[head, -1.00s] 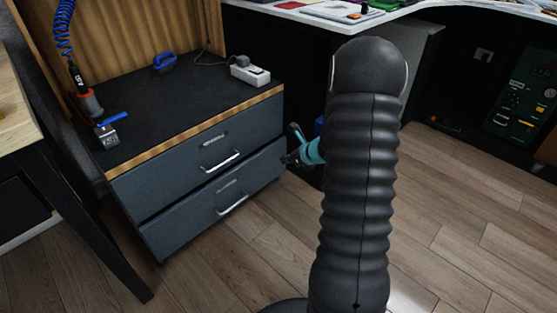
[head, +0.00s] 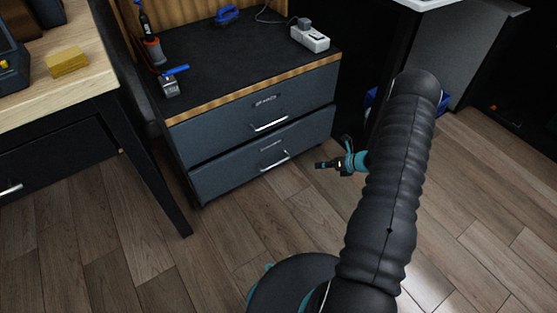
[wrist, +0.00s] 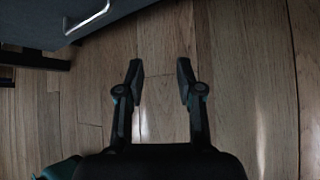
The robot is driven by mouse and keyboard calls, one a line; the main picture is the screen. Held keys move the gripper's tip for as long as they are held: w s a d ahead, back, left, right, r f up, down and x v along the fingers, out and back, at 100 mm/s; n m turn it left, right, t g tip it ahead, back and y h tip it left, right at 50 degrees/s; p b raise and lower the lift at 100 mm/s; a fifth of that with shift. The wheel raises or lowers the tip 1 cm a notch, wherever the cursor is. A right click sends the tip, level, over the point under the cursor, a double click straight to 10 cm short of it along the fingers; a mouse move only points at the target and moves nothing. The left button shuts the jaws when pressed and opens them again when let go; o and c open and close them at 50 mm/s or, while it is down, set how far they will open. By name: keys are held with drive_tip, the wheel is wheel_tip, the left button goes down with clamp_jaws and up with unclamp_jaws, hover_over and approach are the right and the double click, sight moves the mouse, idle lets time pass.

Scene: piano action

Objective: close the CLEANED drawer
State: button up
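The grey cabinet has two stacked drawers, an upper drawer (head: 225,127) and a lower drawer (head: 225,176), each with a silver bar handle and a small label. The labels are too blurred to read, so I cannot tell which is CLEANED. Both fronts look nearly flush in the head view; any small gap is unclear. My gripper (head: 322,164) is in front of the lower drawer's right end, apart from it. In the wrist view my gripper (wrist: 160,70) is open and empty over the floor. A drawer front (wrist: 40,18) with its handle (wrist: 87,17) shows at the upper left.
On the cabinet's black top lie a power strip (head: 310,38), a blue brush (head: 227,14) and a soldering iron in its stand (head: 152,48). A wooden table (head: 85,85) with a dark leg stands at left. Wood floor (head: 235,235) is clear before the cabinet.

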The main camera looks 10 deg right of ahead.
drive_tip(key=a+f+m+y+p, duration=0.1)
drive_tip(key=a+f+m+y, duration=0.2)
drive_tip(key=f+y, duration=0.1)
drive_tip(key=m+y, duration=0.4)
drive_tip(key=m, duration=0.1)
approach(278, 163)
drive_tip(key=x, duration=1)
drive_tip(key=shift+w+f+p, duration=0.1)
drive_tip(key=shift+f+p, duration=0.15)
drive_tip(key=shift+p, duration=0.1)
clamp_jaws()
